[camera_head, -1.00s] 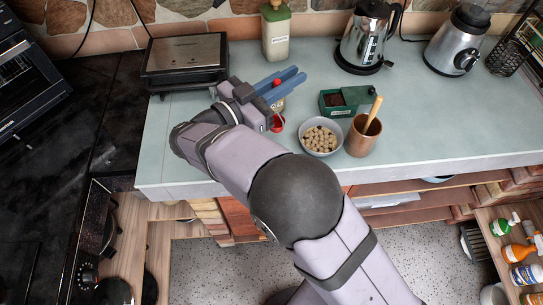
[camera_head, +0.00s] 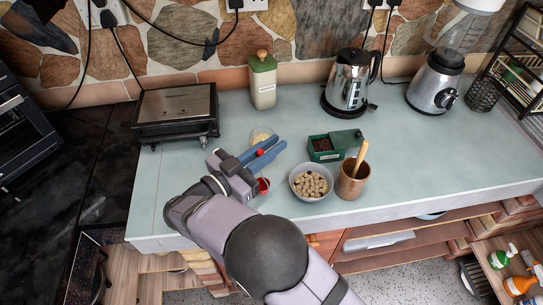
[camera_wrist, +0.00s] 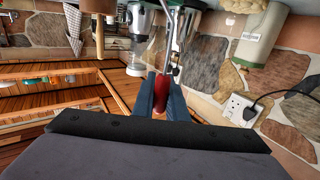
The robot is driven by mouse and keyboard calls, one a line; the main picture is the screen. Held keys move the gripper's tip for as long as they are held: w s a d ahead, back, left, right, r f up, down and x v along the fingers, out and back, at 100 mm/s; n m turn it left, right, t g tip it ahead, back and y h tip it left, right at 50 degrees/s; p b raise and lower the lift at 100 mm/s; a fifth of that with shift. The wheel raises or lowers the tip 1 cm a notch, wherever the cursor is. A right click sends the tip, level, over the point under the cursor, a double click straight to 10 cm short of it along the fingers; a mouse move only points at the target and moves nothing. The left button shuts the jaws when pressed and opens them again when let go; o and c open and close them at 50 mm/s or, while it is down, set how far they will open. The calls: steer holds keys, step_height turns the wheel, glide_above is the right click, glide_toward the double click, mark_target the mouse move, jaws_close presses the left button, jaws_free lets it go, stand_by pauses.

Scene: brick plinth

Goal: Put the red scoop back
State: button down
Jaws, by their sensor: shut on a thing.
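My gripper (camera_head: 266,150) is shut on the red scoop, above the left middle of the counter. In the wrist view, the red handle of the scoop (camera_wrist: 160,92) sits between the two blue fingers (camera_wrist: 160,88). The rest of the scoop is hidden by my gripper. A green box (camera_head: 312,157) with dark contents stands to the right of my gripper. A pale round thing (camera_head: 261,134) is partly hidden behind the fingers.
A brown cup (camera_head: 352,187) with a wooden handle in it stands right of the bowl. A kettle (camera_head: 347,85), a blender (camera_head: 436,90), a pale green bottle (camera_head: 263,85) and a black grill (camera_head: 176,112) line the back. The counter (camera_head: 440,150) is clear at right.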

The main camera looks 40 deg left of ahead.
steer(key=shift+f+p, duration=0.65)
steer(key=shift+f, duration=1.55)
steer(key=c, duration=1.8)
jaws_free()
steer(key=shift+o, duration=0.2)
steer(key=s+a+b, duration=0.2)
steer(key=s+b, duration=0.3)
steer(key=s, duration=0.7)
steer(key=shift+w+r, duration=0.15)
steer(key=shift+r, duration=0.05)
